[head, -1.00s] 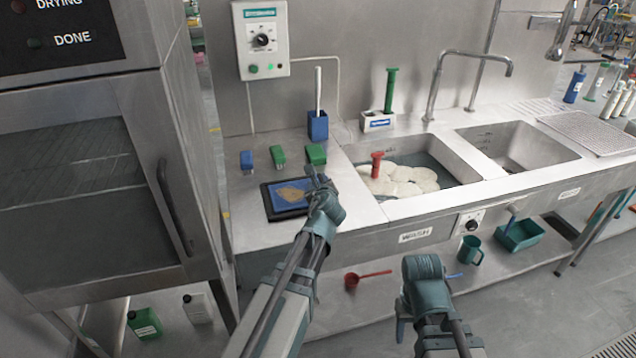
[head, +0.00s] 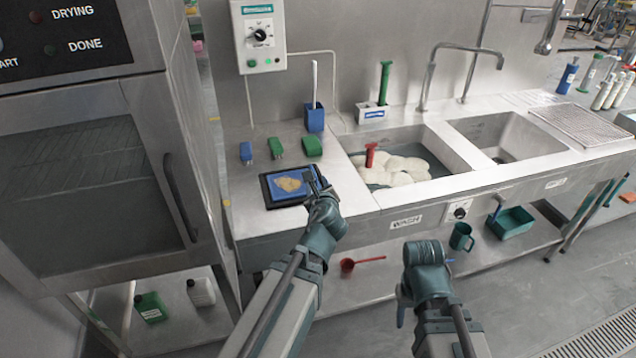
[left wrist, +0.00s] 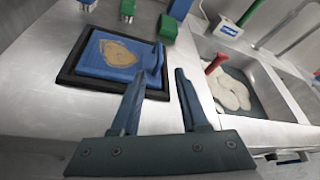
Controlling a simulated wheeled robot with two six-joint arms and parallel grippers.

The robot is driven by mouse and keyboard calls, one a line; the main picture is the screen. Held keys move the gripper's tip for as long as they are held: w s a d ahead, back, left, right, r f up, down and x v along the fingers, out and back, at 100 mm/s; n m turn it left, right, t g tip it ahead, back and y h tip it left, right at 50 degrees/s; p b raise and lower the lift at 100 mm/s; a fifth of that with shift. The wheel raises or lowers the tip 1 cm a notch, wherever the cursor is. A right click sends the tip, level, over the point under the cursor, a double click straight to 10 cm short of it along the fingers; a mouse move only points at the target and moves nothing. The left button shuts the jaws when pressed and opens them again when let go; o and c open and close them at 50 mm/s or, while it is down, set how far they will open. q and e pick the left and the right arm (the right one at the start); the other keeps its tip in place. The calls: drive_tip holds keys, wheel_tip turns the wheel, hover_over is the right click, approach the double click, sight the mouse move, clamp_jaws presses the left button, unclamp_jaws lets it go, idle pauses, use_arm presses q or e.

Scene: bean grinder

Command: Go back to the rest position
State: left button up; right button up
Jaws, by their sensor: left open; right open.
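The wash sink (head: 440,150) holds suds and a red-handled tool (head: 370,154). Blue and green blocks (head: 276,147) stand behind the tray, near a blue holder (head: 315,118). A red ladle (head: 348,266), a teal mug (head: 461,237) and a teal bin (head: 512,223) are on the lower shelf.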

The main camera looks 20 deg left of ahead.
idle(0.3)
use_arm(q)
drive_tip(key=shift+s+d+f+n+g+p, duration=0.25)
drive_tip(key=shift+d+n+g+p, duration=0.1)
drive_tip(key=shift+n, duration=0.35)
drive_tip(key=s+d+f+n+g+h+p, duration=0.2)
drive_tip(key=s+d+n+g, duration=0.4)
drive_tip(key=s+d+n, duration=0.3)
drive_tip(key=s+d+f+n+g+h+p, duration=0.3)
drive_tip(key=s+d+f+n+g+p, duration=0.1)
drive_tip(key=s+d+n, duration=0.5)
drive_tip(key=s+n+g+p, duration=0.1)
drive_tip(key=s+n+g, duration=0.1)
drive_tip(key=s, duration=0.1)
